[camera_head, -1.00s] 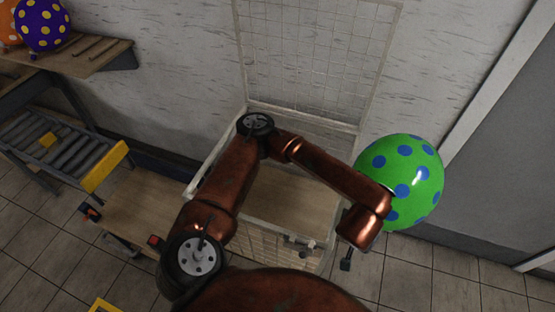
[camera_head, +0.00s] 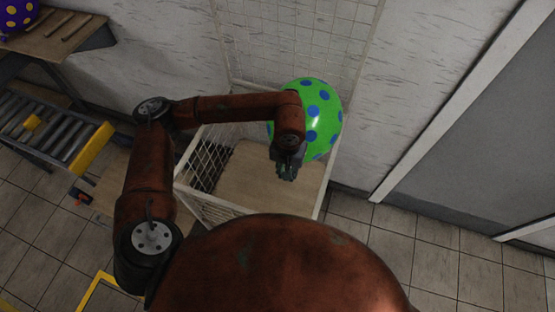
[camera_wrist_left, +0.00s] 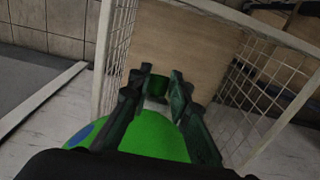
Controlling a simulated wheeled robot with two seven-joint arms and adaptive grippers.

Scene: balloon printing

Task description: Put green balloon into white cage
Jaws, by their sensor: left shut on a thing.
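The green balloon (camera_head: 318,112) with blue dots is in the head view at the back right of the white cage (camera_head: 206,212). In that view it lies over the cage's opening, beside my left wrist. My left gripper (camera_head: 287,172) is shut on the balloon's lower end, partly hidden by the arm. In the left wrist view the fingers (camera_wrist_left: 158,88) close around the balloon's small green knot (camera_wrist_left: 158,84), and the balloon's body (camera_wrist_left: 152,135) is below them. The cage is open at the top, and its wooden floor (camera_wrist_left: 190,42) shows beyond the fingers. My right gripper is not in view.
The cage's raised mesh lid (camera_head: 300,40) stands against the wall behind. A wooden shelf (camera_head: 62,40) with a purple dotted balloon (camera_head: 18,14) and a roller conveyor (camera_head: 45,130) are at the left. Tiled floor is clear at the right.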

